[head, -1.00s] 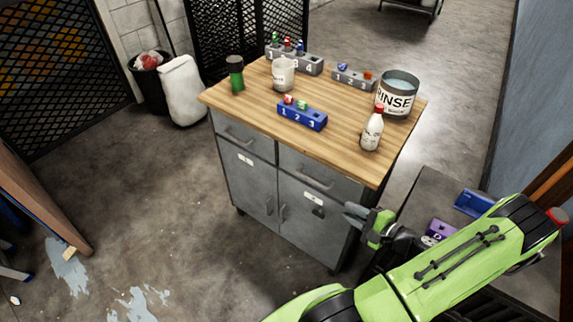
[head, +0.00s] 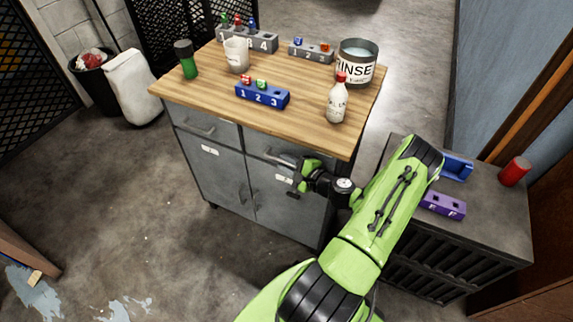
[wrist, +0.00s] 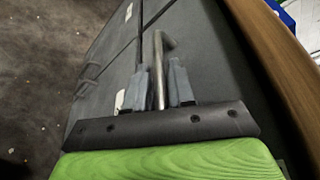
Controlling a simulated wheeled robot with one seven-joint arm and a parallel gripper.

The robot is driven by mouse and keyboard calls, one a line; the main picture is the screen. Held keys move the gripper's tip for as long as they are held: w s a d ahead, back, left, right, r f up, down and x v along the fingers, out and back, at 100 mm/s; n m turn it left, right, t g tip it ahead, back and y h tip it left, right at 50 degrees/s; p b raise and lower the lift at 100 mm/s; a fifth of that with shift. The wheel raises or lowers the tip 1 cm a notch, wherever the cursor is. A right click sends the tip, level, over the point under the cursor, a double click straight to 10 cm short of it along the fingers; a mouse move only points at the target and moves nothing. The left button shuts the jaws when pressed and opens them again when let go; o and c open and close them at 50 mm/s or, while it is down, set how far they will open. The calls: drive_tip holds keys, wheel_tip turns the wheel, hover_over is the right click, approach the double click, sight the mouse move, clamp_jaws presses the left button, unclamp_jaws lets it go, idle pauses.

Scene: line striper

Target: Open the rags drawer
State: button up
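The grey cabinet (head: 235,190) has two top drawers. The left drawer (head: 195,120) and the right drawer (head: 258,142) both look closed. Their labels are too small to read, so I cannot tell which is the rags drawer. My gripper (head: 290,170) is at the right drawer's front, by its bar handle (head: 280,161). In the wrist view the metal handle (wrist: 159,72) runs between the two grey fingers of my gripper (wrist: 160,85). Narrow gaps show beside the bar, so the fingers look open around it. The gripper hides part of the handle.
On the wooden top (head: 205,95) stand a blue numbered block (head: 262,97), a white bottle (head: 338,105), a rinse can (head: 356,65) and a green bottle (head: 187,62). A side bench (head: 485,215) stands close right of my arm. The floor left is mostly clear.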

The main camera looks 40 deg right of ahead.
drive_tip(key=shift+w, duration=0.1)
clamp_jaws()
drive_tip(key=shift+a, duration=0.1)
idle(0.3)
